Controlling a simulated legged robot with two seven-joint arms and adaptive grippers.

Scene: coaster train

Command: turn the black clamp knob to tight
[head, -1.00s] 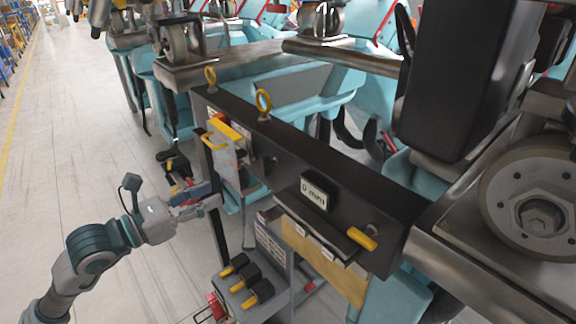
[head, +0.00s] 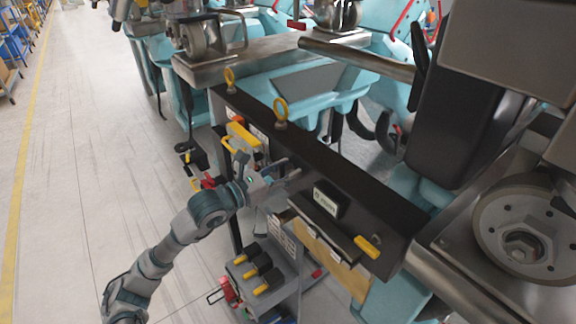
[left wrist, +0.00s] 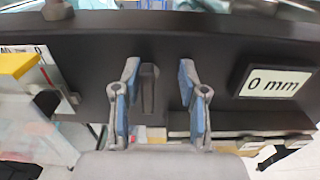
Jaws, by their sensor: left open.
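The black clamp knob (left wrist: 148,88) shows in the left wrist view as a dark upright bar on the face of the black beam (left wrist: 225,45). My left gripper (left wrist: 158,76) is open, with one blue-padded finger on each side of the knob. The knob is nearer the left finger, and I see a gap to the right one. I cannot tell how deep the fingers reach around it. In the head view my left gripper (head: 285,180) is at the beam's front face, and the knob cannot be made out there. My right gripper is not in view.
A display box (head: 327,201) sits right of the gripper and reads 0 mm in the left wrist view (left wrist: 277,82). A yellow-topped block (head: 242,137) is to the left. Below stands a cart (head: 284,268) with several black-and-yellow tools. Open floor (head: 90,160) lies left.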

